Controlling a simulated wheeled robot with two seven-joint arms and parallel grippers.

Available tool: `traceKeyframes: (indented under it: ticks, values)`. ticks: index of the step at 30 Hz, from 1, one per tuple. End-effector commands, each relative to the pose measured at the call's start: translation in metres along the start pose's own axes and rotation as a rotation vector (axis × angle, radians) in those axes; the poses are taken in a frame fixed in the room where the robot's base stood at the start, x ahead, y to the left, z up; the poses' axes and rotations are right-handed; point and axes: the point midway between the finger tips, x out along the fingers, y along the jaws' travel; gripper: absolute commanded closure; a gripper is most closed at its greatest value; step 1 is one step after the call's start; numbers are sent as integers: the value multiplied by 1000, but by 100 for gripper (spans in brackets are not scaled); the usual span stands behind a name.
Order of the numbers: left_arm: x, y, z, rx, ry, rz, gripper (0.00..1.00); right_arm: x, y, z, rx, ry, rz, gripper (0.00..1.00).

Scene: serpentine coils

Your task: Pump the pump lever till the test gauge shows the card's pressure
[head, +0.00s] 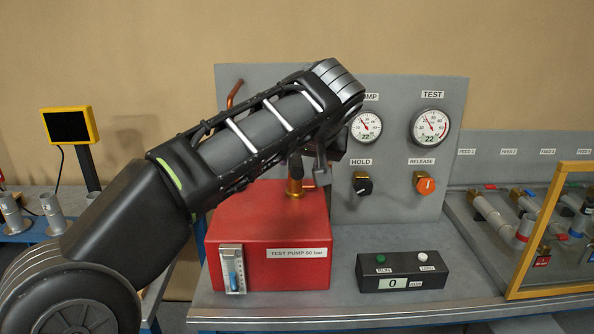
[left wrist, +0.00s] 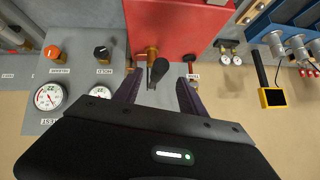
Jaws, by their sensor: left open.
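The red test pump (head: 266,238) stands on the bench, labelled "TEST PUMP 60 bar". A brass post (head: 294,186) rises from its top. The pump lever's dark rounded end (left wrist: 159,68) shows in the left wrist view; my arm hides most of the lever in the head view. My left gripper (head: 308,168) is above the pump. It is open, its fingers (left wrist: 158,92) either side of the lever end, with no clear contact. The test gauge (head: 430,127) shows 22, as does the partly hidden pump gauge (head: 366,127). I cannot make out a card.
The hold knob (head: 362,184) and orange release knob (head: 425,185) sit on the grey panel (head: 390,90). A black button box (head: 402,271) reading 0 stands right of the pump. A yellow frame (head: 550,230) and pipe fittings are further right. A yellow-edged screen (head: 70,125) stands left.

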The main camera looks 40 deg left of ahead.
Motion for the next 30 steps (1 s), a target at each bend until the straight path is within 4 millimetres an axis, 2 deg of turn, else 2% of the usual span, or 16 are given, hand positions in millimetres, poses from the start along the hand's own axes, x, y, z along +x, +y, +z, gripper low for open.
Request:
traceKeyframes:
  ticks: [15, 19, 26, 30]
  values:
    - [68, 0, 0, 1, -4, 0, 51, -11, -3, 2, 3, -4, 4, 64]
    - [74, 0, 0, 1, -1, 1, 51, -12, -3, 2, 3, -4, 5, 64]
    - [75, 0, 0, 0, -1, 1, 51, -11, -3, 2, 3, -4, 5, 64]
    - [75, 0, 0, 0, -1, 1, 62, -11, -3, 2, 3, -4, 4, 64]
